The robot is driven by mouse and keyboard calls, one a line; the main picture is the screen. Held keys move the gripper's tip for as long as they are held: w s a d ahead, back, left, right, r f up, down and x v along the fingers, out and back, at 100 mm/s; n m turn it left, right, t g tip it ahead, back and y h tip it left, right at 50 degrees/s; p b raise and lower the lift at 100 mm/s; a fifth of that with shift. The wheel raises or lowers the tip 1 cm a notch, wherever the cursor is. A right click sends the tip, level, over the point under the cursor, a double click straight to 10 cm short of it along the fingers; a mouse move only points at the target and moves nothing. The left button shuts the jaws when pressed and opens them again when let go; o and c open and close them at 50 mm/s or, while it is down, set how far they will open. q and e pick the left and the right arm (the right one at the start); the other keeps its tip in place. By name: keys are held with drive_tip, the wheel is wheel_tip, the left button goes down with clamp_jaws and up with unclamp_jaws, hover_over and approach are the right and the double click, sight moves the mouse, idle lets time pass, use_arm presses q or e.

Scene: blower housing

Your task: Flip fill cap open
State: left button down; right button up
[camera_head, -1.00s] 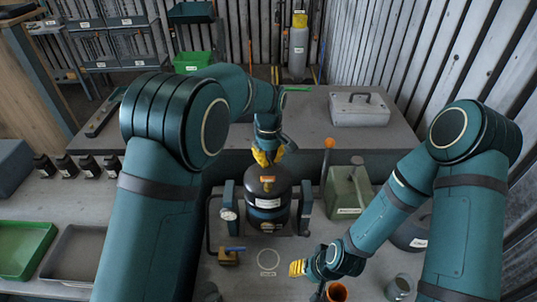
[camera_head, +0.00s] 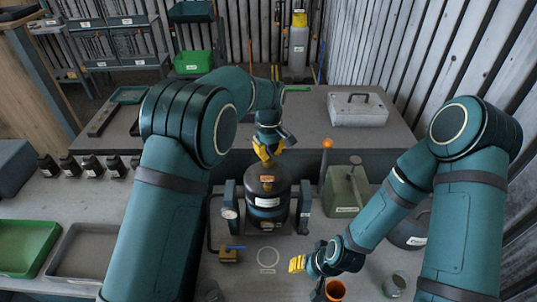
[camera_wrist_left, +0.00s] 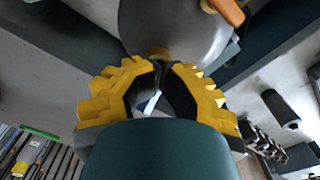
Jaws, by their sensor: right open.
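A dark round tank (camera_head: 267,201) with white labels stands upright between two grey-blue posts. On its top I see a small orange patch (camera_head: 267,179); I cannot make out whether it is the fill cap. My left gripper (camera_head: 268,158) points down just above the tank, its yellow fingers apart from the top. In the left wrist view its fingertips (camera_wrist_left: 161,64) are close together with a narrow gap, and nothing is clearly held. A grey rounded surface (camera_wrist_left: 165,25) and an orange piece (camera_wrist_left: 228,10) lie beyond them. My right gripper (camera_head: 297,264) is open and empty, low at right of the tank.
An orange-knobbed lever (camera_head: 327,144) and a green canister (camera_head: 345,192) stand on the right. Green and grey trays (camera_head: 22,245) lie at left.

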use_arm(q)
drive_tip(key=shift+w+a+f, duration=0.35)
drive_tip(key=shift+a, duration=0.1)
drive_tip(key=shift+w+p, duration=0.35)
drive_tip(key=shift+w+f, duration=0.1)
drive_tip(key=shift+w, duration=0.2)
drive_tip(key=shift+w+p, duration=0.6)
drive_tip(key=shift+w+f, duration=0.1)
drive_tip(key=shift+d+r+p, duration=0.1)
drive_tip(key=shift+r+p, duration=0.35)
drive_tip(key=shift+r, duration=0.25)
drive_tip(key=shift+s+r+p, duration=0.15)
drive_tip(key=shift+r+p, duration=0.15)
drive_tip(key=shift+r, duration=0.25)
drive_tip(key=shift+s+r+p, duration=0.15)
drive_tip(key=shift+r+p, duration=0.1)
drive_tip(key=shift+r, duration=0.3)
drive_tip(key=shift+s+d+r+p, duration=0.15)
drive_tip(key=shift+r+p, duration=0.25)
drive_tip(key=shift+r, duration=0.4)
drive_tip(key=shift+s+a+r+p, duration=0.1)
drive_tip(key=shift+s+r+p, duration=0.1)
drive_tip(key=shift+r+p, duration=0.45)
drive_tip(key=shift+s+d+r+p, duration=0.1)
drive_tip(key=shift+s+r+p, duration=0.1)
drive_tip(key=shift+r, duration=0.8)
